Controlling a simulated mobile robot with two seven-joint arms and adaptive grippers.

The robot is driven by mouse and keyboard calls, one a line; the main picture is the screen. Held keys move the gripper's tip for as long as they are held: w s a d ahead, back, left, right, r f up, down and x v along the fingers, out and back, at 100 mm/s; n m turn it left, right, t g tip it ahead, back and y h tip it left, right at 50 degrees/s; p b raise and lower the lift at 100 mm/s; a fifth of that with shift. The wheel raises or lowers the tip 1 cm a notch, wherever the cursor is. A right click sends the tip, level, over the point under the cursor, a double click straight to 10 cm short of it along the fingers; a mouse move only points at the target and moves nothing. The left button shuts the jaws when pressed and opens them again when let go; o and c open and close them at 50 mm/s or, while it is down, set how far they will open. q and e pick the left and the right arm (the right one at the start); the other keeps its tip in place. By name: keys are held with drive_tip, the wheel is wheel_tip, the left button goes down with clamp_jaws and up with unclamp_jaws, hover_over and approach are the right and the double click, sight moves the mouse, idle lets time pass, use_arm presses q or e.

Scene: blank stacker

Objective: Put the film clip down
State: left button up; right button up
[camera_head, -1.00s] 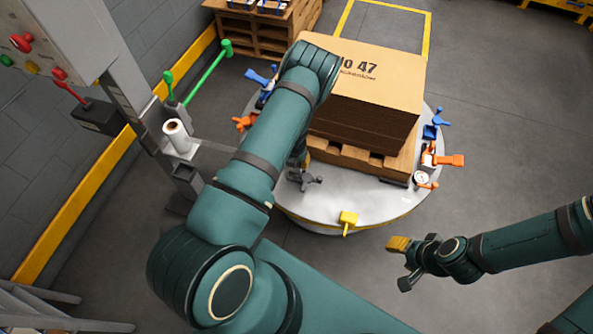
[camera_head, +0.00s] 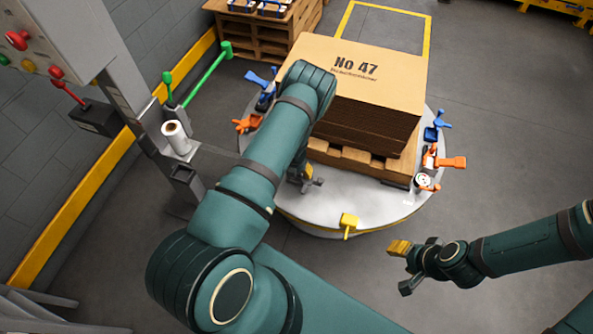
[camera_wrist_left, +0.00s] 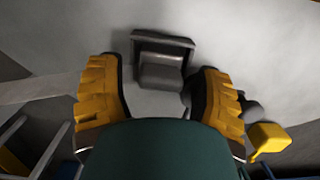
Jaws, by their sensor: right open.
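In the left wrist view, a grey blocky piece with a flat plate, which looks like the film clip (camera_wrist_left: 161,72), lies on the pale turntable top between the fingertips of my left gripper (camera_wrist_left: 160,82). The two yellow fingers stand wide apart, with gaps beside the piece. In the head view my left gripper (camera_head: 305,177) is mostly hidden behind my forearm, low at the turntable's near side. Grey parts and a bit of yellow show there. My right gripper (camera_head: 400,267) is open and empty, over the floor to the right of the turntable.
The round turntable (camera_head: 385,210) bears a pallet with a stack of cardboard marked No 47 (camera_head: 370,80). A yellow clamp (camera_head: 348,221), orange clamps (camera_head: 450,162) and blue clamps (camera_head: 437,122) sit around its rim. A white film roll (camera_head: 176,138) stands at left.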

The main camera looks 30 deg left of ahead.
use_arm(q)
drive_tip(key=shift+r, duration=0.2)
wheel_tip(320, 180, up, 12)
drive_tip(key=s+p, duration=0.1)
drive_tip(key=p, duration=0.3)
drive_tip(key=s+d+r+n+h, duration=0.1)
drive_tip(key=s+d+r+n, duration=0.2)
drive_tip(key=n, duration=0.8)
drive_tip(key=s+d+r+n+h, duration=0.2)
drive_tip(key=s+d+r+n, duration=0.2)
drive_tip(key=s+d+n, duration=0.4)
drive_tip(key=s+d+r+n+h, duration=0.1)
drive_tip(key=s+d+r+n, duration=0.2)
drive_tip(key=d+n, duration=0.8)
drive_tip(key=s+n, duration=0.2)
drive_tip(key=n, duration=0.2)
drive_tip(key=shift+s+r+n, duration=0.2)
drive_tip(key=shift+s+n, duration=0.2)
